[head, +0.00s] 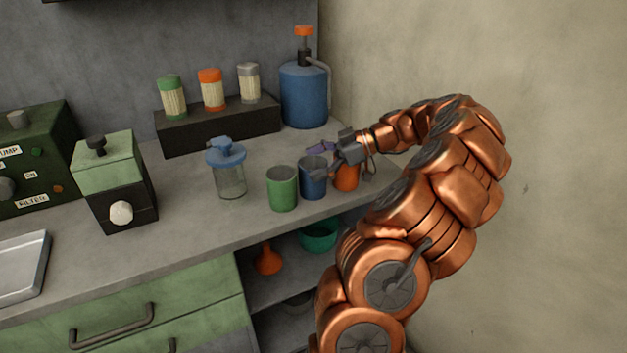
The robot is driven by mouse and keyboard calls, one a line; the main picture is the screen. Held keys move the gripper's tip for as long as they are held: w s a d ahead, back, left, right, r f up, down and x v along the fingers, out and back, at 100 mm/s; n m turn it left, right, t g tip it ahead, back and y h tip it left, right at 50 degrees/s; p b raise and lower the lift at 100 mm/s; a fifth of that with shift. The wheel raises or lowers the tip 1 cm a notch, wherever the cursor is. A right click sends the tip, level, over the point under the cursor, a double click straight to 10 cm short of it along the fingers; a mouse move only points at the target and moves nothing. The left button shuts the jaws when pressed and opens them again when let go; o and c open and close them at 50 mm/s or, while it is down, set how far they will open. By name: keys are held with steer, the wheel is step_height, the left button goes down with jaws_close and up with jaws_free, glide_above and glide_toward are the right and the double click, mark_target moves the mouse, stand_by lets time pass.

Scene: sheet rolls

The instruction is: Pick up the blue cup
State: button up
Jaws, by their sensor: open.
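The blue cup (312,181) stands upright on the grey counter, between a green cup (282,190) on its left and an orange cup (346,180) on its right. My gripper (322,154) reaches in from the right at the height of the cup rims. Its fingers are open and overlap the top of the blue cup in this view. I cannot tell whether they touch the cup. The gripper hides part of the blue cup's rim and the upper part of the orange cup.
A glass jar with a blue lid (230,173) stands left of the cups. Behind are a dark rack (220,124) with several capped containers and a blue pump bottle (304,97). A green and black box (114,188) stands farther left. The counter's front edge is close to the cups.

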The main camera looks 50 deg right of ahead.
steer(key=shift+c, duration=0.4)
steer(key=c, duration=1.6)
